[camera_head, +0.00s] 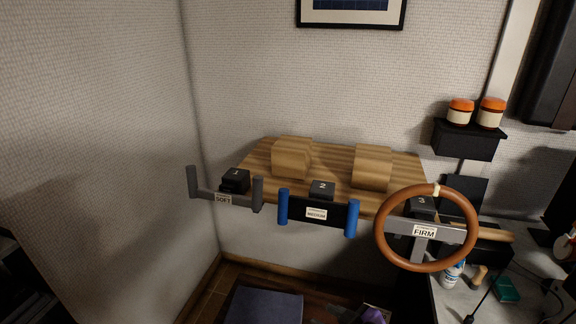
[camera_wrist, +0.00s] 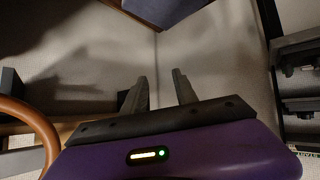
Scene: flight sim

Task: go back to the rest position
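My gripper (camera_wrist: 160,90) shows in the wrist view with its two dark fingers apart and nothing between them. A small purple part at the bottom edge of the head view may belong to my gripper; its fingers cannot be made out there. A brown steering wheel (camera_head: 379,238) labelled FIRM is at the right of the wooden board (camera_head: 335,160) in the head view. A brown rim (camera_wrist: 45,135) at the left of the wrist view looks like the same wheel. My fingers are apart from it.
A grey yoke (camera_head: 258,192) labelled SOFT and a blue-handled yoke (camera_head: 351,219) labelled MEDIUM stand along the board's front. A black shelf (camera_head: 467,143) holds two orange-lidded jars (camera_head: 460,111) (camera_head: 491,113). A dark blue box-like thing (camera_head: 263,306) is low in front. The left wall is bare.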

